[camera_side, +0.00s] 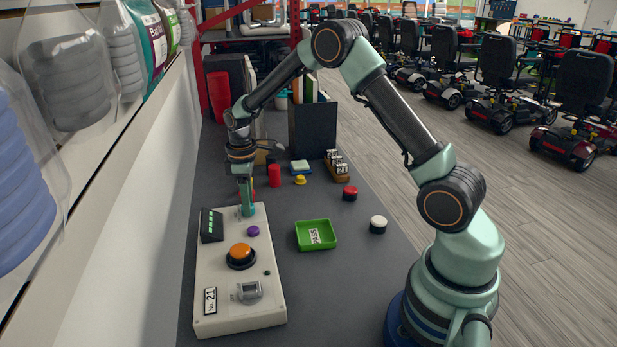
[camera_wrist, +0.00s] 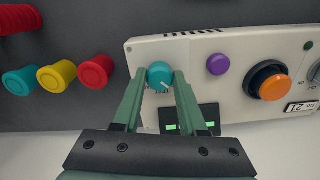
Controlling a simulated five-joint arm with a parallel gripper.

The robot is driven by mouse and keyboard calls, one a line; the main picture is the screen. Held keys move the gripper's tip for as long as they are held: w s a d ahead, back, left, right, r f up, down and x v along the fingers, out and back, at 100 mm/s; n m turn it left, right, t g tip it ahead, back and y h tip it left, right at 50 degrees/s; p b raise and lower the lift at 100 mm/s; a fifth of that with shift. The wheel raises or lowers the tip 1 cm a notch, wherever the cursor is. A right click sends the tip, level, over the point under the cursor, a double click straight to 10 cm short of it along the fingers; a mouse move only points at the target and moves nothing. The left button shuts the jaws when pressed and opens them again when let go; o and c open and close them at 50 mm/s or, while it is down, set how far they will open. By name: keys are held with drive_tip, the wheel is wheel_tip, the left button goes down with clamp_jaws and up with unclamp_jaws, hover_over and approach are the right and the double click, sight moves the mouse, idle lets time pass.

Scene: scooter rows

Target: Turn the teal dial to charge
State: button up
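The teal dial (camera_wrist: 160,74) is on the far end of the pale control panel (camera_side: 222,306), which also shows in the wrist view (camera_wrist: 232,107). A pale pointer mark on the dial points down and right in the wrist view.
The panel also bears a purple button (camera_side: 253,231), a large orange button (camera_side: 240,254), a display with green bars (camera_side: 212,225) and a grey switch (camera_side: 249,290). A green tray (camera_side: 316,235) sits to the right. Coloured buttons (camera_wrist: 57,76) lie beyond the panel.

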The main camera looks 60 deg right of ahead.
clamp_jaws()
drive_tip(key=m, duration=0.3)
drive_tip(key=shift+m, duration=0.4)
drive_tip(key=m, duration=0.3)
drive_tip(key=shift+a+r+m, duration=0.1)
drive_tip(key=shift+m, duration=0.2)
drive_tip(key=m, duration=0.5)
drive_tip(key=shift+w+m, duration=0.1)
drive_tip(key=shift+m, duration=2.7)
